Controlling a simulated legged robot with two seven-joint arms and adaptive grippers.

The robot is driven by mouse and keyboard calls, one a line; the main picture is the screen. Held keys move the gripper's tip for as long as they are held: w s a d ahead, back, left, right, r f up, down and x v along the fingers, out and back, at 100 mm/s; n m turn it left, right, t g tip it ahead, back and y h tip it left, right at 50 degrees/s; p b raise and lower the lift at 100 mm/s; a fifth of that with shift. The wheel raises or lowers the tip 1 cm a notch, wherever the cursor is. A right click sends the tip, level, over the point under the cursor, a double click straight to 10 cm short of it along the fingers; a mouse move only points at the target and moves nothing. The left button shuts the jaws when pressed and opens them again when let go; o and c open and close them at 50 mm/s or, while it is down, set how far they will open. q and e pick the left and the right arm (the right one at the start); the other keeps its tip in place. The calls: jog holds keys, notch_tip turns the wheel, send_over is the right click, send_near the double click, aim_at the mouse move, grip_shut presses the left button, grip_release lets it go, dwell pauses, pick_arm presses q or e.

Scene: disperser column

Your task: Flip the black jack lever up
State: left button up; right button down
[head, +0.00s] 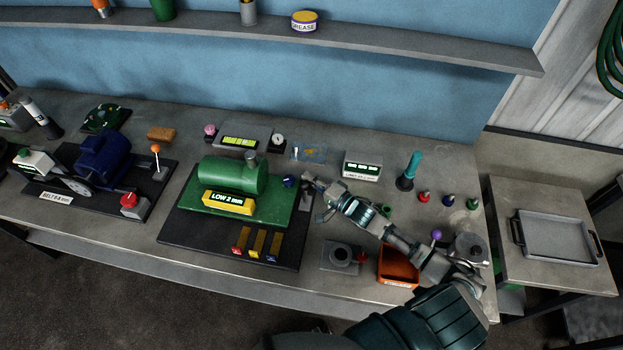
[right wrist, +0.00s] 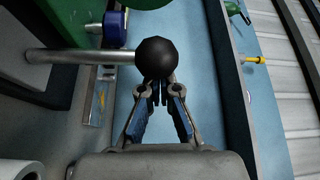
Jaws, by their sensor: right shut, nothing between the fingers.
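My right gripper (head: 309,184) is at the machine's right side. In the right wrist view its fingertips (right wrist: 160,92) are together and empty, right at the ball, which partly covers them. Whether they touch it, I cannot tell. My left gripper is not in view.
A blue knob (head: 289,181) sits on the machine close to my right gripper. An orange bin (head: 395,268) and a grey block (head: 342,258) lie near my right forearm. A small digital box (head: 362,166) stands behind. A blue motor rig (head: 102,157) is at left.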

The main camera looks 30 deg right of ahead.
jog(key=shift+s+a+n+t+y, duration=0.8)
jog(key=shift+s+a+n+y, duration=0.5)
jog(key=shift+s+n, duration=1.8)
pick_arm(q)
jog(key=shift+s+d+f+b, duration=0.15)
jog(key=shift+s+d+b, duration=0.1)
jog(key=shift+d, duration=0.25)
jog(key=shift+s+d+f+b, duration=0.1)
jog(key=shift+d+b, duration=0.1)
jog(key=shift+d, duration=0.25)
pick_arm(e)
notch_tip(320, 180, up, 10)
jog(key=d, duration=0.1)
jog(key=shift+w+f, duration=0.25)
jog(key=shift+w, duration=0.05)
